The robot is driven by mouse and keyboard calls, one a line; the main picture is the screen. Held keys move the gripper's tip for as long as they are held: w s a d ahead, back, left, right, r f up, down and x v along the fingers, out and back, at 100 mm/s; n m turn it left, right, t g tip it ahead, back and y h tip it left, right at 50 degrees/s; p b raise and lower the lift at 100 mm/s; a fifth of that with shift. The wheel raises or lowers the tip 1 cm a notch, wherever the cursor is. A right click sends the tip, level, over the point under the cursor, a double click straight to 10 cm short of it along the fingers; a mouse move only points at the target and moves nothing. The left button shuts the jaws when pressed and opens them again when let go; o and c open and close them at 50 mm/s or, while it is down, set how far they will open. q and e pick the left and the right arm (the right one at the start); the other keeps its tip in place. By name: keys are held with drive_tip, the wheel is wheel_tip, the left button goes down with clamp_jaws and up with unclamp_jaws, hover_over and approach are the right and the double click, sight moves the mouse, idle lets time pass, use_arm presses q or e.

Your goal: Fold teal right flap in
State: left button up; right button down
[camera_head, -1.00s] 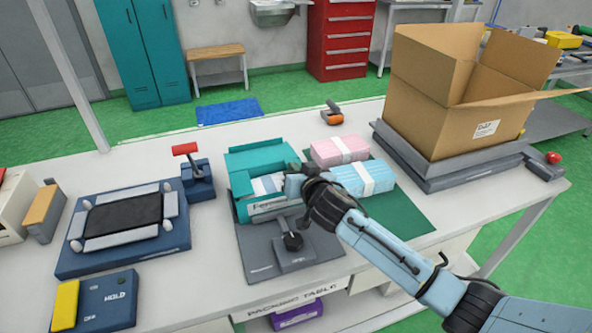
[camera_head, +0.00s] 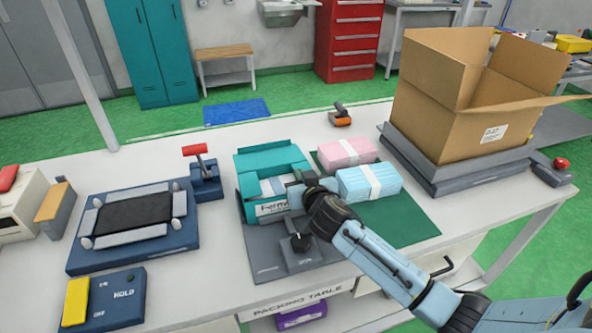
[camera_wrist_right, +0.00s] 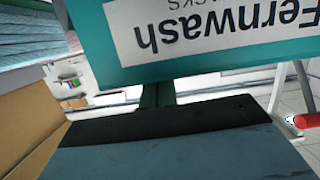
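The teal carton (camera_head: 243,202) stands on the grey fixture plate in the middle of the table, with a white Fernwash label (camera_head: 272,207) on its front. Its back flap (camera_head: 268,158) stands open and white-and-blue contents show inside. My right gripper (camera_head: 296,196) is at the carton's right side and covers part of it; the right flap is largely hidden there, so its angle is unclear. In the right wrist view the teal carton wall with the upside-down label (camera_wrist_right: 205,32) is close to the camera. The right fingers' opening cannot be made out. My left gripper is out of view.
A pink pack (camera_head: 346,152) and a blue pack (camera_head: 369,182) lie just right of the carton on a green mat (camera_head: 405,222). A large open cardboard box (camera_head: 450,125) is at the right. A red-handled device (camera_head: 206,178) stands left.

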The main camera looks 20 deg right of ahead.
drive_tip(key=shift+s+d+f, duration=0.15)
drive_tip(key=shift+f, duration=0.25)
drive_tip(key=shift+r+p, duration=0.55)
wheel_tip(320, 180, up, 4)
drive_tip(key=p, duration=0.3)
drive_tip(key=shift+r, duration=0.1)
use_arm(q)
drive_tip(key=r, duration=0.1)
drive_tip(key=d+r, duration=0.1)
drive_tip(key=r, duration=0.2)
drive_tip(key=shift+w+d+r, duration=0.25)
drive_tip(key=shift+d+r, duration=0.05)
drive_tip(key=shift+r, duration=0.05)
use_arm(e)
drive_tip(key=v, duration=0.9)
drive_tip(key=shift+s, duration=0.4)
